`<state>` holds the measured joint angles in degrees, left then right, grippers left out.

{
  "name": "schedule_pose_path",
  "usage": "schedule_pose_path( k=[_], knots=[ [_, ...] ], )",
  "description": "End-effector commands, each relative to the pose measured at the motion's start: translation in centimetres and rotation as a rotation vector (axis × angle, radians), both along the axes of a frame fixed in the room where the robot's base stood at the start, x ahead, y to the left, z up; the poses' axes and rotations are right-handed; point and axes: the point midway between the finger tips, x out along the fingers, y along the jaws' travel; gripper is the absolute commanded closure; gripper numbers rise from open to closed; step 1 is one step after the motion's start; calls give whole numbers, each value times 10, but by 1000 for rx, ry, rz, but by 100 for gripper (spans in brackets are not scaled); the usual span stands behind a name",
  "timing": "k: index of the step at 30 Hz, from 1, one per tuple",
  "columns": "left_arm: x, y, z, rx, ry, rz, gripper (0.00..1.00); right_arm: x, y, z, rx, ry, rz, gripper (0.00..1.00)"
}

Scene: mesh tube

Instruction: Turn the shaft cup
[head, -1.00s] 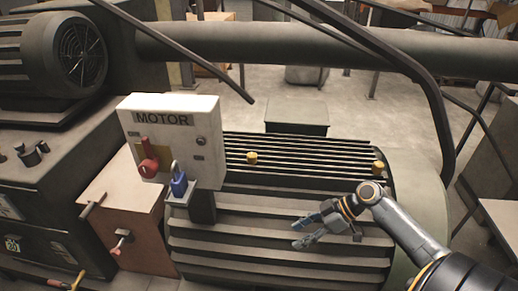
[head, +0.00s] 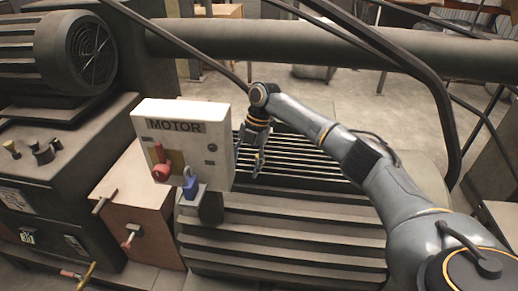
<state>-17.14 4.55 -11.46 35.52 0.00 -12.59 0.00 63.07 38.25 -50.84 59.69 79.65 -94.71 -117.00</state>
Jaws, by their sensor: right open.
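My right gripper (head: 257,163) is open and points down over the ribbed motor housing (head: 305,228), just right of the MOTOR box. Two small yellow cups stood on this housing a second ago; I cannot see either one now, as my gripper and forearm cover that area. I cannot tell whether the fingers are around a cup or beside it. Another small yellow cap (head: 12,148) sits on the dark cabinet at the far left. No cup is labelled as the shaft cup. My left gripper is not in view.
The white MOTOR box (head: 212,165) carries a red lever (head: 161,168) and a blue padlock (head: 190,186), close to my gripper's left. A thick pipe (head: 225,39) and dark bars cross above the housing. A dark cabinet (head: 60,185) with knobs stands left.

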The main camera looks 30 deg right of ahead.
Motion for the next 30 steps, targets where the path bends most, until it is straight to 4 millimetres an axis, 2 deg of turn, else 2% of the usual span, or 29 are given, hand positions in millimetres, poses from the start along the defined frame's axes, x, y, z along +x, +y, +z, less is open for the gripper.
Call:
schedule_pose_path(
  k=[1, 6, 9, 13, 16, 20, 30],
  knots=[
    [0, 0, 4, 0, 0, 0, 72, 11, -11, 26, -57, -25, 39, 46],
    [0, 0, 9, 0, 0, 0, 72, 30, -48, 86, -219, -61, 148, 46],
    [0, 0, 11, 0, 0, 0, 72, 34, -64, 109, -279, -68, 181, 46],
    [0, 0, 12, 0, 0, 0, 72, 36, -74, 123, -315, -71, 200, 46],
    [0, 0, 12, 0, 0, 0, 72, 36, -76, 119, -322, -69, 204, 46],
    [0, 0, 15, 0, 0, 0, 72, 35, -76, 101, -321, -68, 203, 46],
    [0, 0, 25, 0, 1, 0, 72, 35, -75, 30, -320, -68, 202, 46]
  ],
)
